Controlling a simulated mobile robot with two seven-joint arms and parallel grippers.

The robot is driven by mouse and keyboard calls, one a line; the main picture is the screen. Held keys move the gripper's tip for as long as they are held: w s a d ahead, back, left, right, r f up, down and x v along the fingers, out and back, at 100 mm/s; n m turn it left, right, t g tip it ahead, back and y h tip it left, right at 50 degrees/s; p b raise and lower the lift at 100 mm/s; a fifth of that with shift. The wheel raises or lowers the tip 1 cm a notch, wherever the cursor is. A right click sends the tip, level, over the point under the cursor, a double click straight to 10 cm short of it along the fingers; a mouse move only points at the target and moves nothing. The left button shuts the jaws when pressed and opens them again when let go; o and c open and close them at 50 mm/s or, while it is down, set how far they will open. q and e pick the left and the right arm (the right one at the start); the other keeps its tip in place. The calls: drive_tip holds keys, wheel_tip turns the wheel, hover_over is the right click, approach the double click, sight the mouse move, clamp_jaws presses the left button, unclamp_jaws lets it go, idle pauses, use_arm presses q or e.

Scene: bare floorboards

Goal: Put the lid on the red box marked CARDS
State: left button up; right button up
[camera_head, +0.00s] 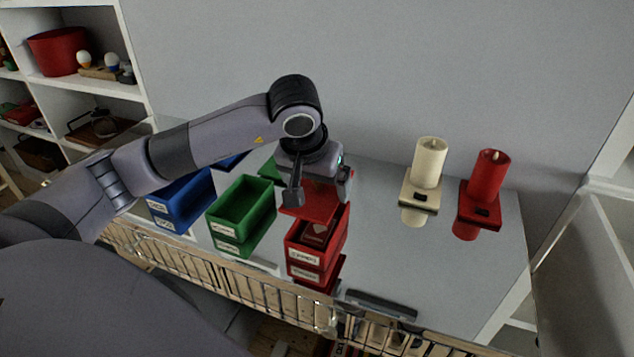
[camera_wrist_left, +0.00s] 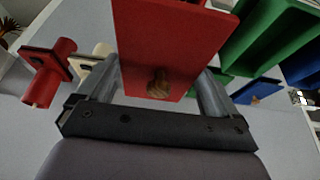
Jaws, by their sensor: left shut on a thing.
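The red box (camera_head: 318,245) stands open on the glossy table, with a white label on its front and a card with a heart mark inside. The red lid (camera_head: 308,208) is above the far part of the box. I cannot tell whether the lid touches the box. My right gripper is not in view.
A green box (camera_head: 241,206) and a blue box (camera_head: 182,200) stand open to the left, with a green lid (camera_head: 268,168) and a blue lid (camera_head: 230,161) behind. Cream (camera_head: 429,163) and red (camera_head: 489,176) candles stand on holders at right. The table between is clear.

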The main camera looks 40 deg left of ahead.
use_arm(q)
drive_tip(key=shift+f+b, duration=1.15)
drive_tip(key=shift+f, duration=0.1)
wheel_tip(320, 180, down, 2)
drive_tip(key=shift+f+b, duration=0.2)
drive_tip(key=shift+b, duration=0.95)
drive_tip(key=shift+f+b, duration=0.4)
drive_tip(key=shift+f, duration=0.05)
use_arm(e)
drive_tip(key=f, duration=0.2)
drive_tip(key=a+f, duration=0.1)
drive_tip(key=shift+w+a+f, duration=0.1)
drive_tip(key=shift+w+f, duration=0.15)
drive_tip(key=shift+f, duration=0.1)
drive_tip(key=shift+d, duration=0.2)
use_arm(q)
drive_tip(key=shift+b, duration=0.3)
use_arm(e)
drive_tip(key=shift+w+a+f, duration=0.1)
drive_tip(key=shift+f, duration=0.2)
use_arm(q)
drive_tip(key=shift+f+b, duration=0.4)
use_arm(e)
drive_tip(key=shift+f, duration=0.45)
use_arm(q)
drive_tip(key=o, duration=0.7)
